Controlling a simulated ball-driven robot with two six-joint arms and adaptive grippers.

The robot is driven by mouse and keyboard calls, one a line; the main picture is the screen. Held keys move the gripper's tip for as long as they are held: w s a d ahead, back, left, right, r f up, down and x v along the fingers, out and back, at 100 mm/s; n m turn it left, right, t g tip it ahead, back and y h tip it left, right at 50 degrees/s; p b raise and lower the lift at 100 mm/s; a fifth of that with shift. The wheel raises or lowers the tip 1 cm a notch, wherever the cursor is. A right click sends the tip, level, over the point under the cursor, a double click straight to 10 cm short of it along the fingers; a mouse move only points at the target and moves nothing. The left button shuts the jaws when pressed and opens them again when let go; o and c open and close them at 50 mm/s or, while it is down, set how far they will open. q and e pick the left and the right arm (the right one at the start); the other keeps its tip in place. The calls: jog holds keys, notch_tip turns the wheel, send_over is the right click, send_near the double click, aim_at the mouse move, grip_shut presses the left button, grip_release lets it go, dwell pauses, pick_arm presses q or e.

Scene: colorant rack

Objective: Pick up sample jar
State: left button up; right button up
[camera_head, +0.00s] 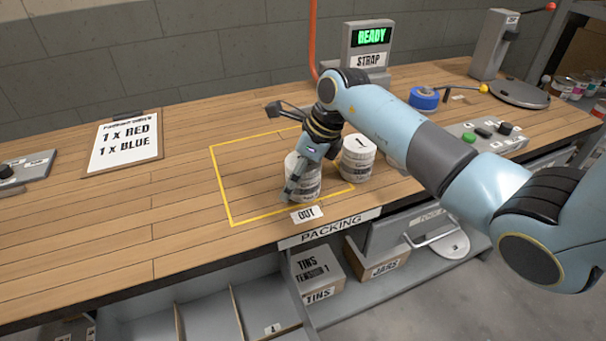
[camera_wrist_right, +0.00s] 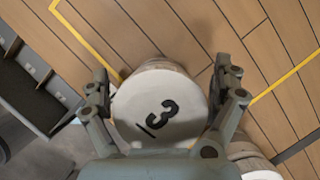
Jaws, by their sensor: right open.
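A white round jar (camera_head: 306,184) stands on the wooden bench inside the yellow outline, near its front edge. In the right wrist view its pale lid (camera_wrist_right: 160,105) carries a black 3 with a short stroke beside it. My right gripper (camera_head: 298,176) reaches down over this jar and hides part of it. In the wrist view the right gripper (camera_wrist_right: 160,92) has its fingers apart, one on each side of the lid. I cannot tell whether they touch the jar. A second white container (camera_head: 358,158) with a 1 on its lid stands just to the right. My left gripper is not in view.
An OUT label (camera_head: 306,213) lies in front of the jar at the bench edge. An order board (camera_head: 124,143) reads 1 x RED, 1 x BLUE. A READY STRAP display (camera_head: 368,48) stands behind. Blue tape (camera_head: 424,98) is at right. The outline's left part is clear.

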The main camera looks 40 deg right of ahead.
jog(key=c, duration=1.3)
jog(key=shift+r, duration=0.1)
jog(key=shift+c, duration=0.2)
